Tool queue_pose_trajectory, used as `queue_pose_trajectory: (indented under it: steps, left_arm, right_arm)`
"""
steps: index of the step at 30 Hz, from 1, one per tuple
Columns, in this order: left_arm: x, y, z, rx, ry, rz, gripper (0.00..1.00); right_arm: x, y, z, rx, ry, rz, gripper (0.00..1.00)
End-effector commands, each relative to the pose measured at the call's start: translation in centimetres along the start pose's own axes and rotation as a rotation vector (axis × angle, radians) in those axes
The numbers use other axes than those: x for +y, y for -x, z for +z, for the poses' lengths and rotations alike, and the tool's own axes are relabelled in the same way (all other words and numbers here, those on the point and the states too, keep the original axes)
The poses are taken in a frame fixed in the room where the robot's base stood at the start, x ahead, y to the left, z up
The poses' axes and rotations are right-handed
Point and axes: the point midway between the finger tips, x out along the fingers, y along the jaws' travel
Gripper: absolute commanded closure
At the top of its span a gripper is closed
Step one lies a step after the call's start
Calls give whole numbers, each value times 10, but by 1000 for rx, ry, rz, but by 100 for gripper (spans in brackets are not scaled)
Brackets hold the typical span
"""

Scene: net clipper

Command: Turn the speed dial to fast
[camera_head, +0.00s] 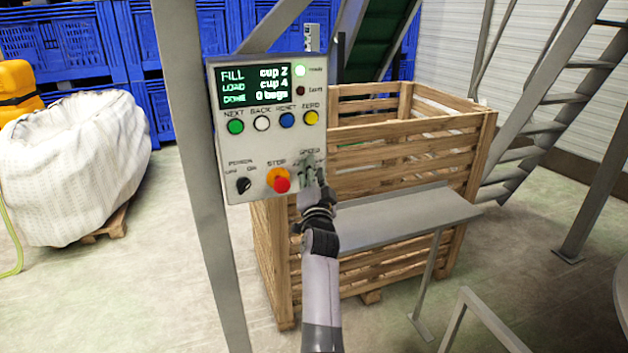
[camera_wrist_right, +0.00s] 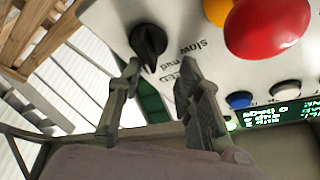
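The black speed dial (camera_wrist_right: 147,40) shows in the right wrist view, on the light grey control panel (camera_wrist_right: 105,20). The words "slow" and "mid" are printed beside it; no "fast" label is readable, and I cannot tell the dial's setting for sure. My right gripper (camera_wrist_right: 160,64) is open, its two fingers apart, with the tips close to the dial. I cannot tell whether they touch it. In the head view my right gripper (camera_head: 312,172) is at the lower right of the panel (camera_head: 250,145) and hides the speed dial there. My left gripper is not in view.
The red stop button (camera_head: 281,182) sits just left of my right gripper, and the power knob (camera_head: 243,185) is farther left. Coloured buttons (camera_head: 236,127) are above. A wooden crate (camera_head: 390,155) and a grey metal shelf (camera_head: 410,215) stand behind and right.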

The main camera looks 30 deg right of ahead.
Motion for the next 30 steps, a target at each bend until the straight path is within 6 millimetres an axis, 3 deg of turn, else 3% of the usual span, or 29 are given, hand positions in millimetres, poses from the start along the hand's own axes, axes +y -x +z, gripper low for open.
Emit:
queue_pose_trajectory:
  steps: [1, 6, 15, 25, 30]
  left_arm:
    - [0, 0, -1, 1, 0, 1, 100]
    - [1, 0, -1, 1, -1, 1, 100]
    - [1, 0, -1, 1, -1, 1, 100]
    - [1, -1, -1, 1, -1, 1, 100]
    - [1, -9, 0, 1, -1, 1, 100]
  right_arm:
    - [-14, -5, -12, 12, -4, -10, 71]
    - [-36, -13, -33, 13, -5, -10, 71]
    - [-53, -20, -48, 9, -2, -8, 71]
    - [-50, -18, -48, 10, 6, -6, 71]
    - [-14, 3, -45, 32, 116, -4, 71]
